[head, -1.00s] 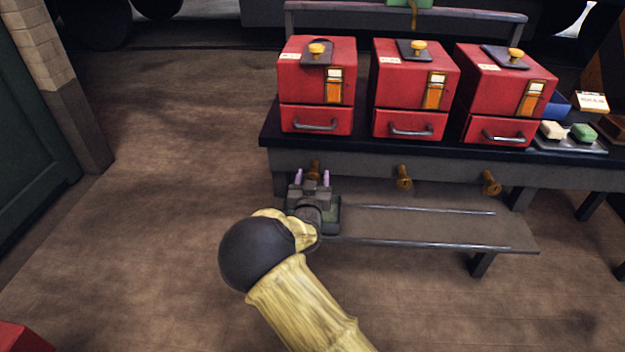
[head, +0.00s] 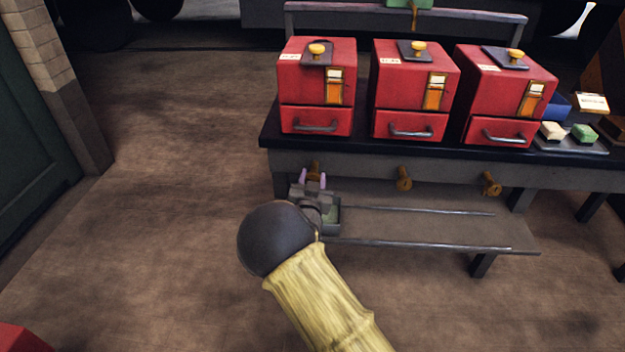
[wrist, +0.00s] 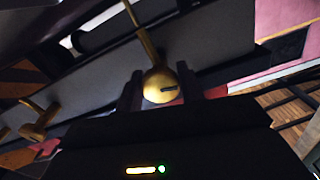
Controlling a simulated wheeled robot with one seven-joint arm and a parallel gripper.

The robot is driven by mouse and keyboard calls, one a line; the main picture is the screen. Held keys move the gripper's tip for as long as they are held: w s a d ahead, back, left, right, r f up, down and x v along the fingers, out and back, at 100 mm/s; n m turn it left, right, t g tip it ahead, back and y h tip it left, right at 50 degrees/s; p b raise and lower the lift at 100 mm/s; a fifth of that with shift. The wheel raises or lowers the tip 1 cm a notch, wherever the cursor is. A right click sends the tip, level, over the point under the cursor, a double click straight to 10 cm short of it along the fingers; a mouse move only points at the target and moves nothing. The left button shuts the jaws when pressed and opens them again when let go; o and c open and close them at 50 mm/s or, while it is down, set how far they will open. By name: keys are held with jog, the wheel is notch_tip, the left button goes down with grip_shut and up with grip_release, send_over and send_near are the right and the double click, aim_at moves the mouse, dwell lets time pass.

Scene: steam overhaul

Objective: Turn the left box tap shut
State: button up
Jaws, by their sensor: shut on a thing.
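The left box tap (head: 315,167) is a brass fitting on the bench front below the left red box (head: 316,115). In the wrist view its round brass end (wrist: 159,86) sits between my two dark fingers, with a thin brass stem running up from it. My gripper (head: 312,180) is shut on this tap; it also shows in the wrist view (wrist: 159,90). The middle tap (head: 403,178) and right tap (head: 491,183) stick out of the bench front to the right. My arm partly hides the gripper body in the head view.
The middle red box (head: 412,90) and right red box (head: 503,95) stand on the bench. Floor at left is clear.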

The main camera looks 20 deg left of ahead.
jog(key=m+b, duration=0.1)
jog(key=m, duration=0.3)
jog(key=shift+f, duration=0.1)
jog(key=m+b, duration=0.2)
jog(key=m, duration=0.2)
jog(key=m+b, duration=0.3)
jog(key=m, duration=0.1)
jog(key=shift+m, duration=0.3)
jog(key=shift+m+b, duration=0.9)
jog(key=shift+m, duration=0.6)
jog(key=shift+s, duration=0.1)
jog(key=o, duration=0.9)
jog(key=shift+o, duration=0.2)
jog(key=shift+r, duration=0.2)
